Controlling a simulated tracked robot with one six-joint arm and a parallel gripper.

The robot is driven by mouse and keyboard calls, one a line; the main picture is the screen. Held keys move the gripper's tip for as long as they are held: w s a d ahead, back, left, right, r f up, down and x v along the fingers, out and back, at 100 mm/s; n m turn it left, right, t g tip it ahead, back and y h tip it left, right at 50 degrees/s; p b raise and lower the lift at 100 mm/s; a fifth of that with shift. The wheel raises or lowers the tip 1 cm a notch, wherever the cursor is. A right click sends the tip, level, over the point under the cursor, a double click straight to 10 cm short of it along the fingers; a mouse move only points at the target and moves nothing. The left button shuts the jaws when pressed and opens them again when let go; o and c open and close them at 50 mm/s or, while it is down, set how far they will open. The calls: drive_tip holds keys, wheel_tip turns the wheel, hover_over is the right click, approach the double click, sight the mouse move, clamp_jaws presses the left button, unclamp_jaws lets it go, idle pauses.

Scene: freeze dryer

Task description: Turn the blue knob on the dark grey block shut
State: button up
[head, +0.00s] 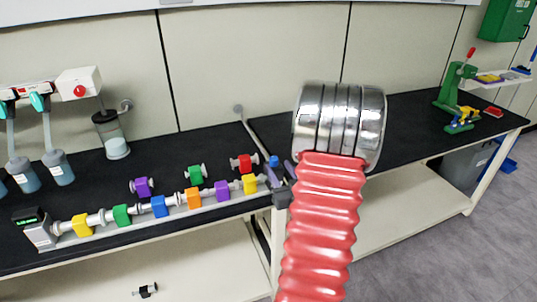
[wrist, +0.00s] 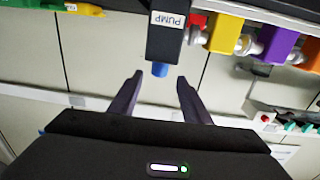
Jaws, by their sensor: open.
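The dark grey block (wrist: 168,38), labelled PUMP, appears upside down in the wrist view, with the blue knob (wrist: 160,70) on its near end. My gripper (wrist: 160,79) is open, with one dark finger on each side of the knob. The knob appears close to the line between the fingertips, with a visible gap on both sides; whether it is fully between them in depth I cannot tell. In the head view a small blue knob (head: 274,161) shows at the right end of the row of coloured valves, and the fingers beside it are partly hidden.
Coloured valves stand along the manifold, including a yellow one (head: 250,184) near the block. Flasks (head: 63,168) stand at the left. A green stand (head: 452,90) is on the right bench (head: 415,115). My arm covers the middle of the head view.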

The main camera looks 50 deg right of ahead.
sight(271, 157)
drive_tip(key=x, duration=1)
drive_tip(key=shift+w, duration=0.15)
drive_tip(key=shift+c, duration=0.3)
drive_tip(key=c, duration=1)
drive_tip(key=shift+o, duration=0.2)
drive_tip(key=shift+y, duration=0.3)
drive_tip(key=shift+w+a+n+t+y, duration=0.1)
drive_tip(key=shift+a+n+t+y, duration=0.15)
drive_tip(key=shift+n+t+y, duration=0.4)
drive_tip(key=shift+w+a+n+t+y, duration=0.1)
drive_tip(key=shift+a+n+t+y, duration=0.2)
drive_tip(key=shift+n+y, duration=0.65)
drive_tip(key=o, duration=1)
drive_tip(key=shift+d, duration=0.1)
